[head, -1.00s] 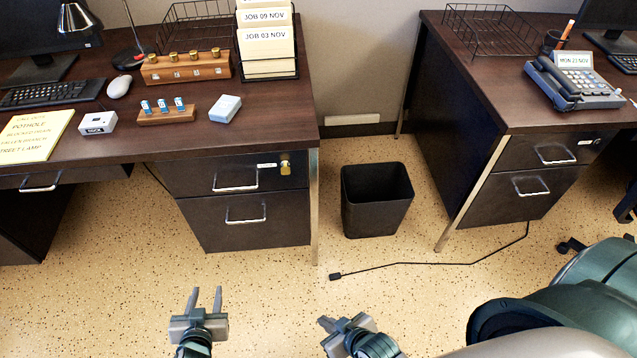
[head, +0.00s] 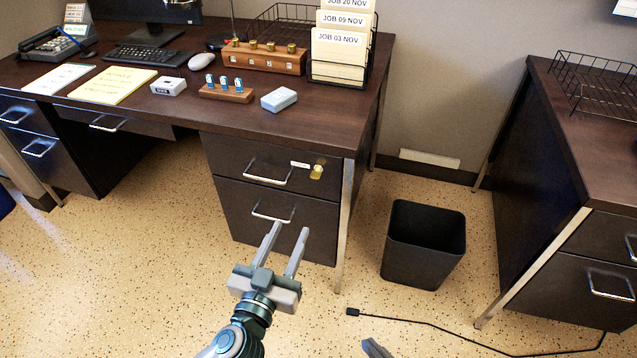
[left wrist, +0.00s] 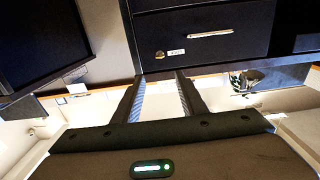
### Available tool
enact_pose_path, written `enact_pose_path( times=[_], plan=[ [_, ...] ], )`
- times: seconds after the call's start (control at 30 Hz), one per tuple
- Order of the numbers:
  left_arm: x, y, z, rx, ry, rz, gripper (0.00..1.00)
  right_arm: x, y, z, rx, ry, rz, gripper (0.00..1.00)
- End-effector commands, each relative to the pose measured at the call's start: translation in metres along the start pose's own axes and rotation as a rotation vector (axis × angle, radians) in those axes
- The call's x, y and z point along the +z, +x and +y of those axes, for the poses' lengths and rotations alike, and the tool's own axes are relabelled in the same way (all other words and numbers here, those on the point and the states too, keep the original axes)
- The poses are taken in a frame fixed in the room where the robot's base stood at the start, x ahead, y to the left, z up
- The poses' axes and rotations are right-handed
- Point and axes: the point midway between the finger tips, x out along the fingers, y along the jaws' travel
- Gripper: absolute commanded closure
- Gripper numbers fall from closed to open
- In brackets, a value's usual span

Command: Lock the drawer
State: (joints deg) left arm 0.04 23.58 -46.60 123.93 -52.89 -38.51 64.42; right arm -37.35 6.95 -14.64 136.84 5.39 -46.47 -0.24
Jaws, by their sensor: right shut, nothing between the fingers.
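The dark upper drawer (head: 235,160) of the left desk's right pedestal sits flush in its front. It has a silver handle (head: 265,174), a small white label and a brass lock or key (head: 318,172) at its right end. In the left wrist view, the picture is upside down and the drawer (left wrist: 205,20) shows with its brass lock (left wrist: 160,55). My left gripper (head: 288,240) is open and empty, its fingers pointing toward the pedestal, apart from the lock in the head view. Only the tip of my right gripper (head: 375,348) shows at the bottom edge; it is shut and empty.
A lower drawer (head: 235,205) is below. A black waste bin (head: 425,245) stands right of the pedestal, and a black cable (head: 430,325) lies on the floor. The desktop (head: 310,125) holds a wooden key rack (head: 228,92), a blue-white box (head: 279,99) and a file rack.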

Motion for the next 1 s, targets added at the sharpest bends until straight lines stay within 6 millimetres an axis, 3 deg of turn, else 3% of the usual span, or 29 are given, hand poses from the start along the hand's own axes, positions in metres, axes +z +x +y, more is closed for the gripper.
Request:
enact_pose_path(
  times=[0.47,1.0],
  plan=[
    [0.0,0.014,0.0,0.0,0.001,0.0,0.62,0.002,0.0,0.001,0.001,0.001,-0.011,1.0],
    [0.0,0.087,0.0,-0.001,0.004,0.0,0.62,0.009,-0.001,0.002,0.003,0.005,-0.045,1.0]
  ],
)
